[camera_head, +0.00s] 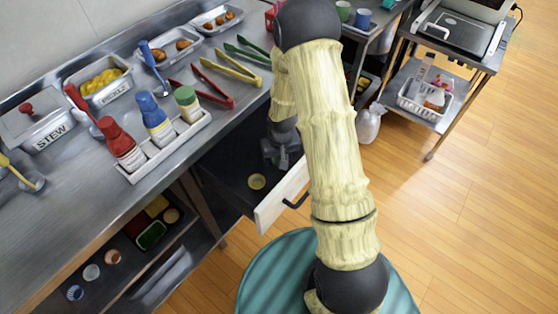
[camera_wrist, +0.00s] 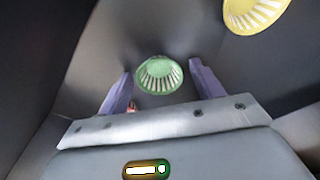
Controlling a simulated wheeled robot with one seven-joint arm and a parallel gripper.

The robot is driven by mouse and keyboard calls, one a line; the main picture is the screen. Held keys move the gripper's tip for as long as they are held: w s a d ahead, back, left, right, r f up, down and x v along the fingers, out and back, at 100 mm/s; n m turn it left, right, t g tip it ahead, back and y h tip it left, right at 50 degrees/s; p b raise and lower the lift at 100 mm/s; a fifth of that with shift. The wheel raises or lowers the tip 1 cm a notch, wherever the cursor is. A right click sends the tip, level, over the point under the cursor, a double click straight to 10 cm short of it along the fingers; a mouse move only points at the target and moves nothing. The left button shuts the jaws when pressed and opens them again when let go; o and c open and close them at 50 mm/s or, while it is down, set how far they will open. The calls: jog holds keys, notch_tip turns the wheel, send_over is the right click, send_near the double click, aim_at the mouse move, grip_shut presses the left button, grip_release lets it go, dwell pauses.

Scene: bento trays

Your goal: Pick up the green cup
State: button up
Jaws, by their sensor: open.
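The green cup (camera_wrist: 159,75) is a small round ribbed cup lying in the open dark drawer. In the wrist view it sits between the tips of my gripper's two purple fingers (camera_wrist: 161,70), with a gap on each side. My gripper (camera_head: 281,161) is open and reaches down into the drawer in the head view. The green cup is not visible in the head view, where my gripper and arm cover that part. I cannot tell how far the fingertips are above it.
A yellow ribbed cup (camera_head: 257,181) lies in the drawer near my gripper; it also shows in the wrist view (camera_wrist: 254,13). The white drawer front (camera_head: 281,196) and dark drawer walls surround my gripper. Sauce bottles in a white holder (camera_head: 165,147) and tongs (camera_head: 232,70) lie on the counter.

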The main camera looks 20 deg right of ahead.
jog(key=c, duration=0.9)
notch_tip(320, 180, up, 10)
jog(key=p, duration=0.1)
jog(key=shift+p, duration=0.35)
